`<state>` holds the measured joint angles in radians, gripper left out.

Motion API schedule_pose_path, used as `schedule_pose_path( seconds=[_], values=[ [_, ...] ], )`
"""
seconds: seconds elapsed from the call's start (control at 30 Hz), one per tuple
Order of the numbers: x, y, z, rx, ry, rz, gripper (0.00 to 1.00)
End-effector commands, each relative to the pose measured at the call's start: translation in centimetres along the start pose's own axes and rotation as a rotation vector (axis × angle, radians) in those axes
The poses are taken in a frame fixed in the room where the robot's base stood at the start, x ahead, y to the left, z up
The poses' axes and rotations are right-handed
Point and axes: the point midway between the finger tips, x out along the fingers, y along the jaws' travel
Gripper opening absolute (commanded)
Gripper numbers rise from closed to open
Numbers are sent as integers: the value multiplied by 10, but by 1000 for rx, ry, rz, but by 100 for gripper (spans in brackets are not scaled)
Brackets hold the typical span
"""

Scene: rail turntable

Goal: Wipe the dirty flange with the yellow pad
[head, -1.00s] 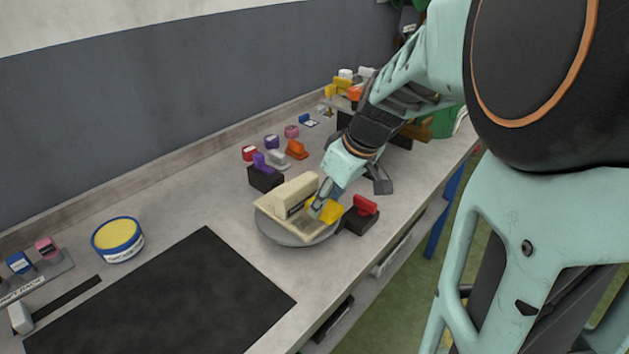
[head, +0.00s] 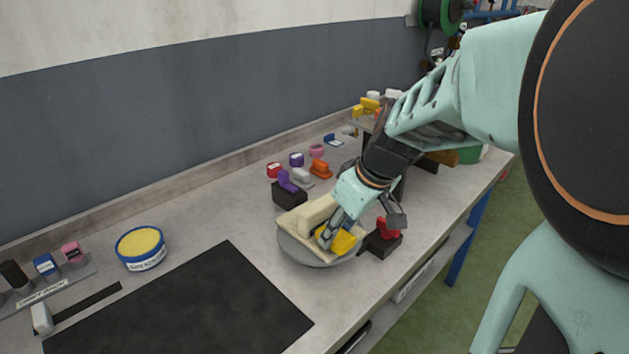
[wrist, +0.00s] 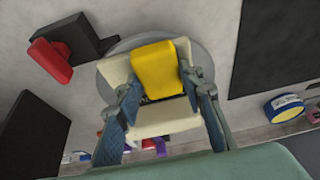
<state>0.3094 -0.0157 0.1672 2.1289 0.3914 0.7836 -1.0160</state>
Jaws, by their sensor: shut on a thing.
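The yellow pad (head: 345,243) is between the fingers of my gripper (head: 327,238), which is shut on it. In the wrist view the pad (wrist: 155,68) lies flat over the cream flanged piece (wrist: 116,75), with a finger on each side. The cream piece (head: 311,214) has a raised rail along the back and a low flange in front. It rests on a round grey turntable (head: 298,253). The pad appears to be against the low flange; contact is not clear. My fingers and the pad hide much of the flange, so its dirt cannot be judged.
A black block with a red clamp (head: 388,228) stands close right of the turntable; one with a purple clamp (head: 287,182) stands behind. A yellow-topped round tin (head: 141,247) and a black mat (head: 190,305) lie left. Small coloured parts line the back.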

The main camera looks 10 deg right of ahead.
Motion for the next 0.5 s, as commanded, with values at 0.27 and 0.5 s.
schedule_pose_path(
  seconds=[0.27, 0.5],
  values=[
    [-1, -5, -1, 0, 1, 2, 16],
    [-1, -8, -1, -1, 3, 3, 16]
  ],
)
